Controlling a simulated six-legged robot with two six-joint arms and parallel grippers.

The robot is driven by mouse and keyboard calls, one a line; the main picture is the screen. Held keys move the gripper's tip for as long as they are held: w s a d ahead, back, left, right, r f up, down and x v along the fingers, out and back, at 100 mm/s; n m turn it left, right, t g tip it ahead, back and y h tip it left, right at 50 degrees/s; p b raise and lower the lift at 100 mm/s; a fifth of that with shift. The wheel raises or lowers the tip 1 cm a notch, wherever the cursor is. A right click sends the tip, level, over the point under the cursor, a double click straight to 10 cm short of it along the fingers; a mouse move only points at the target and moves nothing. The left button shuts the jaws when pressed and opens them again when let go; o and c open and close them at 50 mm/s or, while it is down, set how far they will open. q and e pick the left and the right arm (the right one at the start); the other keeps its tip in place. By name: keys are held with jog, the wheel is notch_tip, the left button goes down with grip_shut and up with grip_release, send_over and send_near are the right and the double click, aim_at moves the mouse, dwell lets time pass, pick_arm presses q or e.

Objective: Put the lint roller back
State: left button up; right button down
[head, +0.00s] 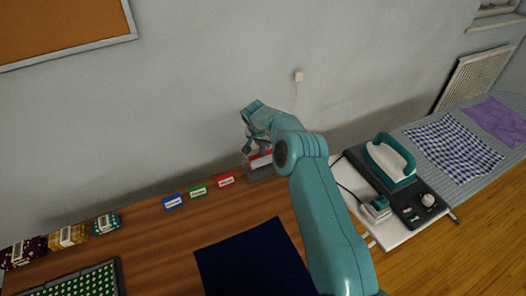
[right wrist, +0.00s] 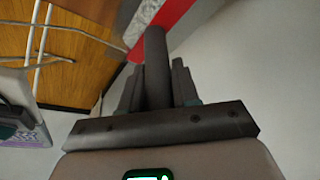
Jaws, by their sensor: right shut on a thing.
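My right gripper (head: 254,138) is over the back edge of the table, close to the wall. In the right wrist view its fingers (right wrist: 156,90) are shut on a dark cylindrical handle (right wrist: 155,55), which I take to be the lint roller's. The roller's head cannot be made out. Just below the gripper in the head view is a grey holder (head: 264,173) with a red and white part at its top; my arm partly hides it. Whether the roller touches it, I cannot tell. My left gripper is not in view.
Blue (head: 173,201), green (head: 197,192) and red (head: 225,181) labels stand along the wooden table's back edge. A dark blue mat (head: 250,262) lies in front. An iron (head: 390,160) stands at right.

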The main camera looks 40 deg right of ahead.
aim_at(263, 150)
pick_arm(q)
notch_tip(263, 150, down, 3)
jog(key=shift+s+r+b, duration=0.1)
jog(key=shift+b, duration=1.1)
pick_arm(e)
notch_tip(263, 150, down, 3)
jog(key=shift+a+f, duration=0.1)
jog(key=shift+f, duration=0.1)
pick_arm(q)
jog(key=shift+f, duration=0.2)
pick_arm(e)
jog(key=shift+f, duration=0.3)
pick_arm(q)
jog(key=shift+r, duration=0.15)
pick_arm(e)
jog(key=shift+w, duration=0.1)
jog(key=shift+r, duration=0.1)
jog(key=shift+f, duration=0.2)
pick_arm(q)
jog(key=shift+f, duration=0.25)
pick_arm(e)
jog(key=shift+f, duration=0.2)
jog(key=c, duration=0.8)
grip_release()
